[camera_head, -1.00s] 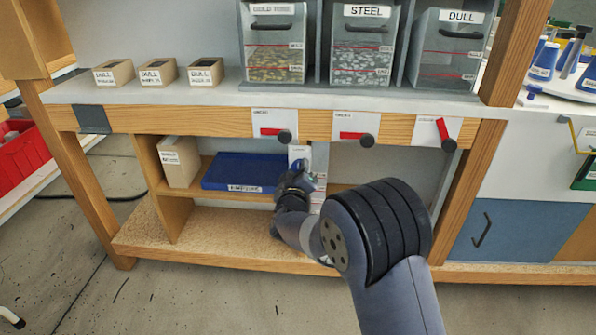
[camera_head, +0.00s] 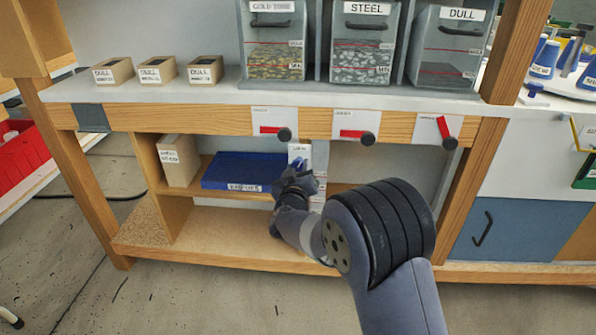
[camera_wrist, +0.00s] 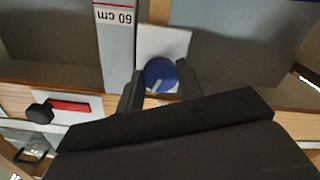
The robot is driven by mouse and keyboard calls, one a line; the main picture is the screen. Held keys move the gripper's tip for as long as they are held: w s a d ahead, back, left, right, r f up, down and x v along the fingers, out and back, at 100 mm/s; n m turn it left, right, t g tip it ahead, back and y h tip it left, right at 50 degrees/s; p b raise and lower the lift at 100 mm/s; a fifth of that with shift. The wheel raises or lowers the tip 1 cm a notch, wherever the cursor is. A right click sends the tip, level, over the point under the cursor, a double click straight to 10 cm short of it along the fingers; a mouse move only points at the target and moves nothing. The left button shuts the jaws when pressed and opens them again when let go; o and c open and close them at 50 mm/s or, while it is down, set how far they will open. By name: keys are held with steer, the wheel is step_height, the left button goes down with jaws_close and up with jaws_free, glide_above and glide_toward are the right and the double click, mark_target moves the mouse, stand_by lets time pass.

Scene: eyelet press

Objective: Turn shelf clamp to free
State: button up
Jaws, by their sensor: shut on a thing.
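The shelf clamp is a round blue knob (camera_wrist: 160,74) with a white mark, on a white plate (camera_wrist: 178,42) in the wrist view. The mark points down and a little left in that view. My gripper (camera_wrist: 159,82) is shut on the knob, one black finger on each side of it. In the head view the white plate (camera_head: 299,151) shows under the bench front, above my gripper (camera_head: 299,171). My gripper mostly hides the knob there. The lettering on the plate is too small to read.
A blue box (camera_head: 235,171) and a beige box (camera_head: 178,160) stand on the shelf left of my gripper. Three red-handled levers line the bench front, including the left one (camera_head: 272,130) close above. A strip marked 60 cm (camera_wrist: 116,45) runs beside the knob.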

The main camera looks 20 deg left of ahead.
steer(key=m+b, duration=0.1)
steer(key=m, duration=0.2)
steer(key=shift+m, duration=0.4)
steer(key=m+b, duration=0.1)
steer(key=m, duration=0.2)
steer(key=shift+f+m+b, duration=0.1)
steer(key=shift+m+b, duration=0.2)
steer(key=shift+b, duration=0.1)
steer(key=m+b, duration=0.1)
steer(key=m, duration=0.2)
steer(key=shift+b, duration=0.4)
steer(key=shift+m+b, duration=0.7)
steer(key=shift+m, duration=1)
steer(key=o, duration=1)
